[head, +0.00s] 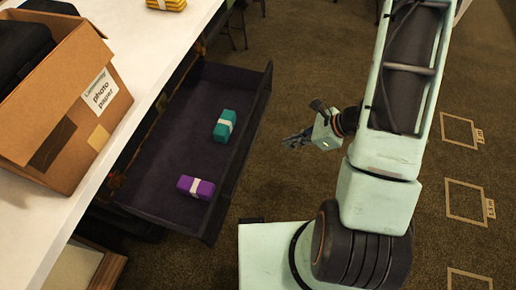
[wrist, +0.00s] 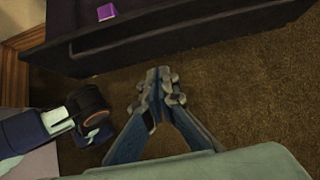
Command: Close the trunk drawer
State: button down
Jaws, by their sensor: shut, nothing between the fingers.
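The dark trunk drawer (head: 170,160) stands pulled out from under the white counter in the head view. A teal bundle (head: 224,125) and a purple bundle (head: 195,187), each with a pale band, lie inside it. My gripper (head: 284,142) is shut and empty, to the right of the drawer front and apart from it. In the wrist view the drawer front (wrist: 180,40) crosses the top, and my gripper (wrist: 160,76) points toward it with carpet showing between. The purple bundle (wrist: 106,12) shows over the drawer's edge.
A cardboard box (head: 70,105) labelled photo paper stands on the white counter (head: 165,45) at the left. A yellow bundle (head: 166,4) lies farther back. Open carpet (head: 300,50) with taped floor marks (head: 462,130) lies to the right.

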jog(key=a+r+b+x, duration=0.1)
jog(key=b+x, duration=0.2)
jog(key=x, duration=1)
jog(key=shift+w+a+r, duration=0.3)
jog(key=shift+a, duration=0.1)
jog(key=w+a+b, duration=0.1)
jog(key=w+a, duration=0.2)
jog(key=a, duration=0.7)
jog(key=w+a+b, duration=0.1)
jog(key=w+a, duration=0.3)
jog(key=a, duration=0.6)
jog(key=w+a+b, duration=0.1)
jog(key=w+a, duration=0.3)
jog(key=a, duration=0.6)
jog(key=shift+a, duration=0.35)
jog(key=shift+w+d, duration=0.1)
jog(key=shift+d, duration=0.05)
